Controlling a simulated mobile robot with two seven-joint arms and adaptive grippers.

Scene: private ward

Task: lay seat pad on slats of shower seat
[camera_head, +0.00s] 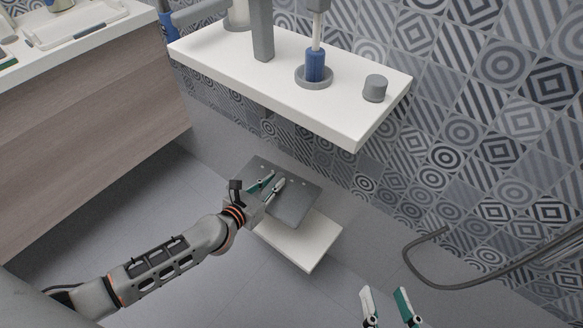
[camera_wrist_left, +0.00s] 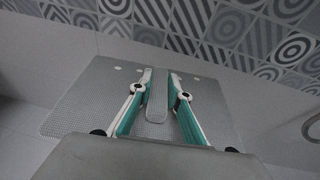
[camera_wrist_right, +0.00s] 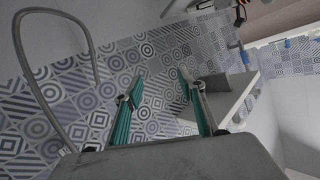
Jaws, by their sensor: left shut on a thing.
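The seat pad (camera_head: 295,205) is a flat grey sheet with a raised grip tab (camera_wrist_left: 158,95) and a few pale dots along one edge. My left gripper (camera_head: 269,185) is shut on that tab, and the pad (camera_wrist_left: 85,95) spreads out on both sides of the fingers. In the head view the pad overlaps the far part of a low white slab, which looks like the shower seat (camera_head: 308,248). The slab's near part is bare; separate slats cannot be made out. Whether the pad touches it is unclear. My right gripper (camera_head: 384,291) is open and empty.
A white shelf (camera_head: 340,128) overhangs beyond the pad, with a blue-handled brush (camera_head: 315,65) in a holder and a grey cylinder (camera_head: 375,88). A dark hose (camera_head: 450,283) curves at the right near the patterned wall. A wood-fronted cabinet (camera_head: 90,140) stands left. Grey floor is clear between.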

